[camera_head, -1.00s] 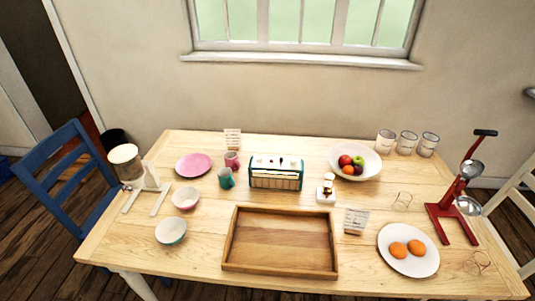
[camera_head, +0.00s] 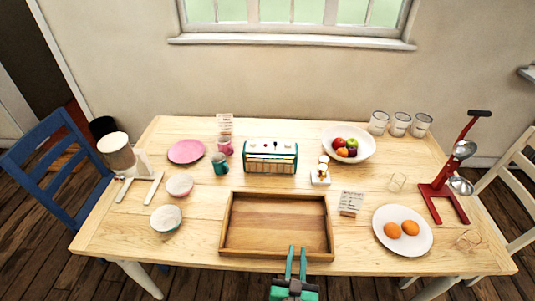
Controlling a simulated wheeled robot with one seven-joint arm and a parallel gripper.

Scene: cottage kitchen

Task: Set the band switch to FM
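A teal and cream radio (camera_head: 270,157) stands upright near the middle of the table, behind the wooden tray. Several small knobs or switches show along its top, one of them red; they are too small to tell which is the band switch or how it is set. My gripper (camera_head: 296,250) comes in at the bottom of the view, with two teal fingers pointing towards the tray's front edge. The fingers are a little apart, with nothing visible between them. It is well short of the radio, with the tray between.
The wooden tray (camera_head: 276,223) is empty. Left of the radio are a teal mug (camera_head: 220,163), a pink mug (camera_head: 225,146) and a pink plate (camera_head: 186,151). Right are a small white stand (camera_head: 321,176), a fruit bowl (camera_head: 366,133) and a card (camera_head: 350,202).

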